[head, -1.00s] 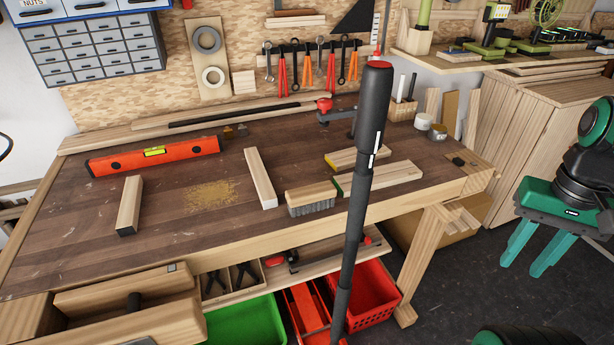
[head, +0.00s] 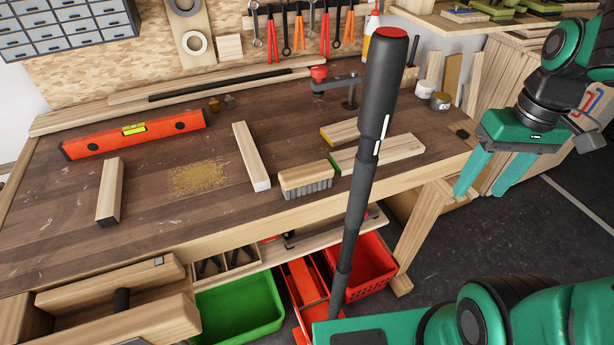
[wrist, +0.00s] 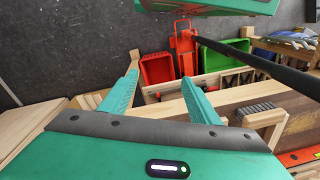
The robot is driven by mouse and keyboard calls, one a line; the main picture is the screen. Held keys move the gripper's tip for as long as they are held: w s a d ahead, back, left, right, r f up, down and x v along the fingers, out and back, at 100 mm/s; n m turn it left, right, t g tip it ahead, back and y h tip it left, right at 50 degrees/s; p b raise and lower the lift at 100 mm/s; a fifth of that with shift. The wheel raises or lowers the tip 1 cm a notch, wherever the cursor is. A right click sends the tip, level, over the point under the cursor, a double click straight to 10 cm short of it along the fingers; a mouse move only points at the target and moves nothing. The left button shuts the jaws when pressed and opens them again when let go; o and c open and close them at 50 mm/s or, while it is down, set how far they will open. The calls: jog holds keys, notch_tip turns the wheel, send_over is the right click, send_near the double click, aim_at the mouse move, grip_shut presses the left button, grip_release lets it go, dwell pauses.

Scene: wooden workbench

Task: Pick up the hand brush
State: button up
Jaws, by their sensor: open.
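Grey bristles, seemingly the brush's (wrist: 256,107), show right of the fingers there.
A green-ended wood block (head: 378,155) lies just right of the brush, and a yellow-ended one (head: 341,131) behind it. A wood block (head: 251,157) lies to its left.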

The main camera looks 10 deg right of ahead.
jog(key=w+a+r+n+y, duration=0.1)
jog(key=w+a+n, duration=0.7)
jog(key=w+a, duration=0.1)
jog(key=n+g+y, duration=0.2)
jog(key=n, duration=1.1)
send_near(310, 169)
jog(key=shift+s+d+f, duration=0.25)
jog(key=shift+s+f, duration=0.1)
jog(key=shift+f, duration=0.1)
jog(key=shift+n+y, duration=0.3)
jog(key=shift+n, duration=0.2)
jog(key=x, duration=0.5)
jog(key=shift+w+a+r, duration=0.1)
jog(key=shift+a, duration=0.35)
jog(key=shift+x, duration=3)
jog(key=shift+w+d+f, duration=0.15)
jog(key=shift+d+f, duration=0.1)
jog(key=shift+f, duration=0.1)
jog(key=c, duration=1.3)
